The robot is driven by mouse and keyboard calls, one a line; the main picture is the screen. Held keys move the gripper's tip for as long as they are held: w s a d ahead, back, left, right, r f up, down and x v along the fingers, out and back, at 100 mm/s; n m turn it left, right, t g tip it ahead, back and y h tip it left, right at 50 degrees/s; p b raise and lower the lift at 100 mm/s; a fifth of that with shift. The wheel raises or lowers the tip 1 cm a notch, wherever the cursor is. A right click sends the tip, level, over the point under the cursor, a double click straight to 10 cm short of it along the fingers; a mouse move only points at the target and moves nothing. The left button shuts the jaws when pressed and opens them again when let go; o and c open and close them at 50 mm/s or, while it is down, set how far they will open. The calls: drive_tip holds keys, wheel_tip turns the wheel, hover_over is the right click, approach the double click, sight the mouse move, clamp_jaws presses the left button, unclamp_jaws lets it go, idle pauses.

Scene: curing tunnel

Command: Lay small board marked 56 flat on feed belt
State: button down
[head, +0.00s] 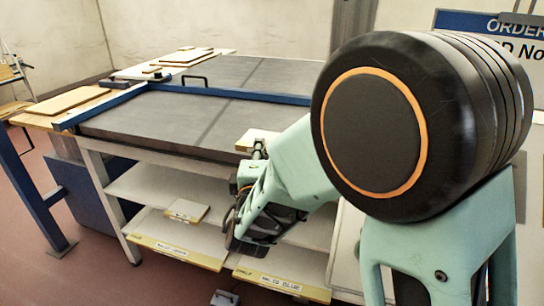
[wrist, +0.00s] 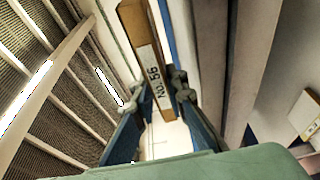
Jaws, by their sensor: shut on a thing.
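The small board marked 56 (wrist: 140,35) is between my fingers in the wrist view, its narrow edge with the "No. 56" label facing the camera. In the head view a pale board (head: 258,138), apparently the same one, shows at the tip of my gripper (head: 259,150), by the front edge of the grey table-like surface. My gripper is shut on the board in the wrist view (wrist: 157,95). The dark grey flat surface (head: 160,121), likely the feed belt, lies beyond and left of the gripper. Whether the board touches it cannot be told.
A blue rail (head: 190,90) crosses the grey surface. Several boards lie at its far left end. Below are pale shelves with yellow labelled fronts (head: 178,252); one small board (head: 187,210) lies there. The near grey surface is clear. My arm hides the right side.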

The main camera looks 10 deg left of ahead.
drive_tip(key=shift+w+d+f, duration=0.1)
drive_tip(key=shift+w+f, duration=0.05)
drive_tip(key=shift+f, duration=0.05)
drive_tip(key=shift+w+d+f+b, duration=0.1)
drive_tip(key=shift+f+b, duration=0.15)
drive_tip(key=shift+f, duration=0.65)
drive_tip(key=shift+w+d+f+b, duration=0.1)
drive_tip(key=shift+f+b, duration=0.1)
drive_tip(key=shift+f, duration=0.65)
drive_tip(key=shift+f+b, duration=0.2)
drive_tip(key=shift+b, duration=0.1)
drive_tip(key=c, duration=1.9)
unclamp_jaws()
drive_tip(key=shift+c, duration=0.2)
drive_tip(key=shift+r, duration=0.1)
drive_tip(key=s+d, duration=0.1)
drive_tip(key=s, duration=1.1)
drive_tip(key=shift+d+p, duration=0.35)
drive_tip(key=shift+p, duration=0.05)
